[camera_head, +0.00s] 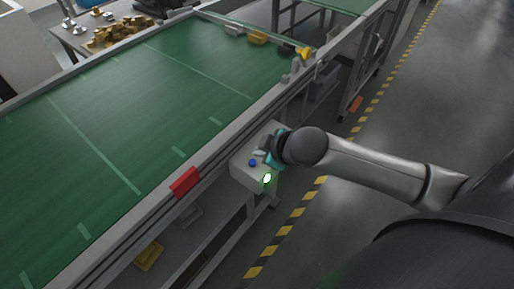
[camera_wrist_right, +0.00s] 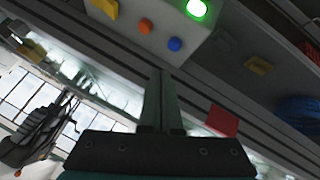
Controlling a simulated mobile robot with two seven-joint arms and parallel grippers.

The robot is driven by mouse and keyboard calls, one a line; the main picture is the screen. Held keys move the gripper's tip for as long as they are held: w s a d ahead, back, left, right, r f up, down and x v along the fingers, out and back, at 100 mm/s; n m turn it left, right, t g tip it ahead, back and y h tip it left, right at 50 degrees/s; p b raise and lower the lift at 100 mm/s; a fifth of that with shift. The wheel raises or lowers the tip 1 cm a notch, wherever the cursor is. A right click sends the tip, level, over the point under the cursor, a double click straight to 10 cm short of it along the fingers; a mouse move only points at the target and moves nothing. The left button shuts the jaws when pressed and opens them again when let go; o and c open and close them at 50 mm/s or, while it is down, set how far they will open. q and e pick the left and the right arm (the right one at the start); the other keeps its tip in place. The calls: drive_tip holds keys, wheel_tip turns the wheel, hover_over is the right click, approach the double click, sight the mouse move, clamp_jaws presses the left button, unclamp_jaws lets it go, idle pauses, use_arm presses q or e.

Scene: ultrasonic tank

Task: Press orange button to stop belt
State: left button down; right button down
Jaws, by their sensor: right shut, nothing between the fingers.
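The control box (camera_head: 241,175) is a pale box mounted at the side of the green conveyor belt (camera_head: 130,110). In the right wrist view the box (camera_wrist_right: 165,42) carries an orange button (camera_wrist_right: 145,26), a blue button (camera_wrist_right: 175,44), a yellow button (camera_wrist_right: 106,8) and a lit green lamp (camera_wrist_right: 197,8). In the head view the blue button (camera_head: 252,163) and the green lamp (camera_head: 267,178) show; I cannot make out the orange button there. My right gripper (camera_wrist_right: 161,76) is shut and empty, close to the box. Contact with a button cannot be told. My left gripper is out of view.
A red block-like part (camera_head: 185,182) sits on the belt's side rail. A table (camera_head: 75,42) with gold-coloured parts stands at the back left. The floor on the right is open beyond a yellow-black stripe (camera_head: 293,213).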

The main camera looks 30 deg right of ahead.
drive_tip(key=w+d+r+n+t, duration=0.1)
drive_tip(key=w+d+r, duration=0.3)
drive_tip(key=d, duration=0.1)
drive_tip(key=shift+w+r, duration=0.15)
drive_tip(key=shift+r, duration=0.25)
drive_tip(key=shift+a+f, duration=0.1)
wheel_tip(320, 180, down, 8)
drive_tip(key=b, duration=0.8)
drive_tip(key=shift+b, duration=0.4)
drive_tip(key=shift+f, duration=0.35)
idle(1.2)
drive_tip(key=shift+f, duration=0.4)
